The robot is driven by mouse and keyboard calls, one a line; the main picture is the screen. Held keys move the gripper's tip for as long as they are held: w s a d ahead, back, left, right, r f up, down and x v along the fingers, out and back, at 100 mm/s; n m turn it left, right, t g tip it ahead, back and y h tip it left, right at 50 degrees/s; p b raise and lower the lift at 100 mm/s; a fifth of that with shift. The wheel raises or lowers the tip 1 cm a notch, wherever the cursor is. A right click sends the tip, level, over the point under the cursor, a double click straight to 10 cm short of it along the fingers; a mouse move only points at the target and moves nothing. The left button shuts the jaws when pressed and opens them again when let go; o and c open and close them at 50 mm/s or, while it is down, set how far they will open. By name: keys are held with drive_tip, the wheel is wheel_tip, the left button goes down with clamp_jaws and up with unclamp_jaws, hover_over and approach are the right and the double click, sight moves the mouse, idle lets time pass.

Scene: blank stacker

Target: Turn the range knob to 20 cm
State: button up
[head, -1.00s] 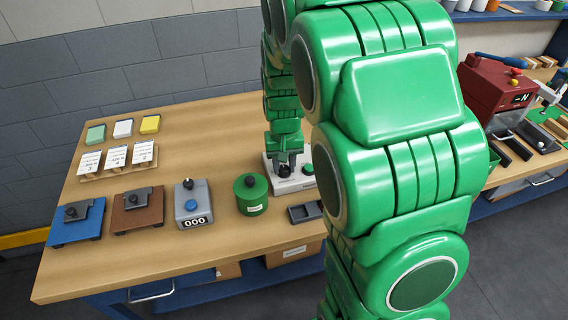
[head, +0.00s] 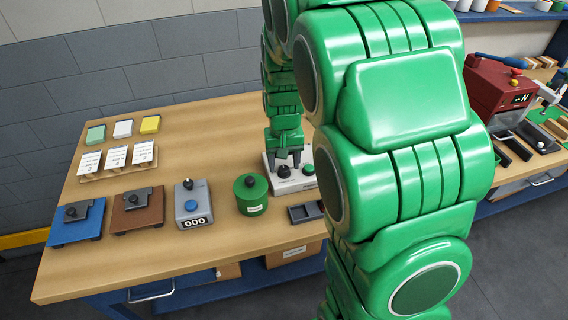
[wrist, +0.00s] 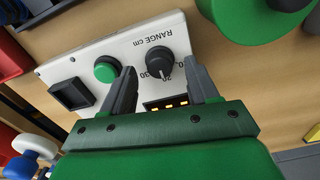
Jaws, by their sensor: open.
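The white range box (head: 296,187) stands near the table's right end. Its black knob (head: 284,171) shows below my fingers. In the wrist view the box (wrist: 110,52) reads "RANGE cm" upside down, and the knob (wrist: 159,58) has a white pointer mark on the side of the printed scale, by the 20; the small print makes its exact alignment hard to tell. My gripper (wrist: 160,68) is open, one finger on each side of the knob in the wrist view, with gaps showing. In the head view my gripper (head: 286,158) is just above the knob, apparently clear of it.
The box also carries a green button (wrist: 106,69), a dark square socket (wrist: 71,94) and a lit display (wrist: 166,103). A green canister (head: 251,195) stands close on the left, a dark tray (head: 305,213) in front. A grey counter unit (head: 193,206) is farther left.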

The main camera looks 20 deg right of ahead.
sight(284, 168)
wheel_tip(284, 168, up, 7)
drive_tip(key=shift+f, duration=0.1)
idle(0.4)
drive_tip(key=s+a+r+g, duration=0.1)
drive_tip(key=s+r, duration=0.1)
drive_tip(key=s, duration=1.3)
drive_tip(key=s+r+n, duration=0.1)
drive_tip(key=s+r, duration=0.2)
drive_tip(key=s, duration=1.3)
drive_tip(key=shift+s+a+r+n+g, duration=0.3)
drive_tip(key=shift+a+r+g, duration=0.05)
drive_tip(key=shift+a+g, duration=0.05)
drive_tip(key=shift+c, duration=0.3)
